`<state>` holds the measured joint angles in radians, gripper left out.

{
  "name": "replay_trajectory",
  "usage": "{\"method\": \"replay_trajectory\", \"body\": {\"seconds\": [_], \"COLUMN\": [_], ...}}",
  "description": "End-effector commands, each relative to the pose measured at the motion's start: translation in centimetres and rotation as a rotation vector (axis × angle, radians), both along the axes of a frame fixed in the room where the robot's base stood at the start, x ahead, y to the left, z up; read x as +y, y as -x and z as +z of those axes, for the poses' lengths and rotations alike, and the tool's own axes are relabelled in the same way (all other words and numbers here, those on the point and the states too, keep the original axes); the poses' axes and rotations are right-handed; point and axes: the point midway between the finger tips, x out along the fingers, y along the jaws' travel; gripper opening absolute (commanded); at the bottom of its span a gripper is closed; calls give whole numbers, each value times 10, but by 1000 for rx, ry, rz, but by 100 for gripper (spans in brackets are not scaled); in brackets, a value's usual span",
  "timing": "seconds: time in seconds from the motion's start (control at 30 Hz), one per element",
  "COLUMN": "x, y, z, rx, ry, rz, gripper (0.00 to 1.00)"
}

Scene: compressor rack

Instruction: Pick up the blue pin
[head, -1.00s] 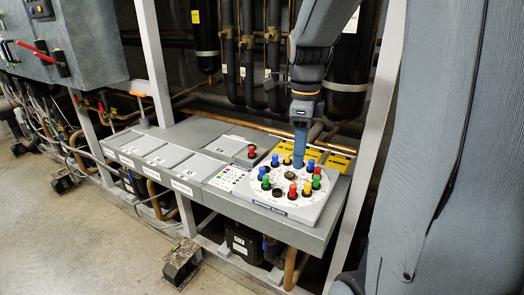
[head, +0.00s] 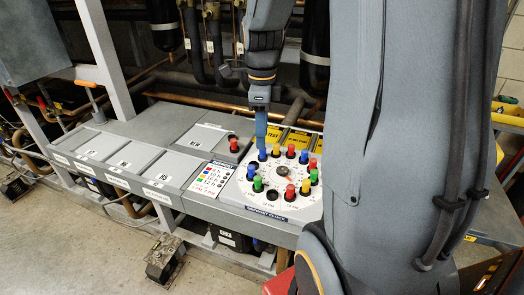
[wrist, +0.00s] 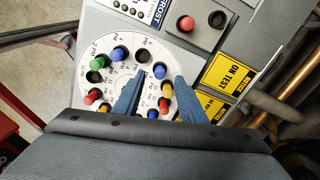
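Several coloured pins stand upright in a round white dial (head: 296,203). One blue pin (head: 262,156) is at the dial's back left, just below my gripper (head: 261,147). I cannot tell whether the fingers touch the pin.
Red, yellow and green pins stand close around the dial. An empty hole (wrist: 144,55) is near the fingers. A red pin (head: 233,144) stands on the panel to the left. Yellow signs (wrist: 228,75) lie behind the dial. Copper pipes (head: 170,98) run behind the bench.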

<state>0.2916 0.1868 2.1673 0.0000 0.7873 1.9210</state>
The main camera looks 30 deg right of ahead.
Motion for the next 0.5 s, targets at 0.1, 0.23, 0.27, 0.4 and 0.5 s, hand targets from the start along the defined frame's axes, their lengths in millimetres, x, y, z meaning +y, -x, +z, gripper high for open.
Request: {"method": "replay_trajectory", "body": {"seconds": [0.1, 0.23, 0.27, 0.4, 0.5], "x": [-1, -1, -1, -2, -2], "y": [3, 2, 2, 2, 2], "z": [-14, -29, -31, -35, -35], "rx": [5, 3, 2, 1, 1], "ry": [-1, -1, 0, -1, -1], "rz": [-1, -3, -3, -4, -4], "gripper": [38, 38, 38, 38, 38]}}
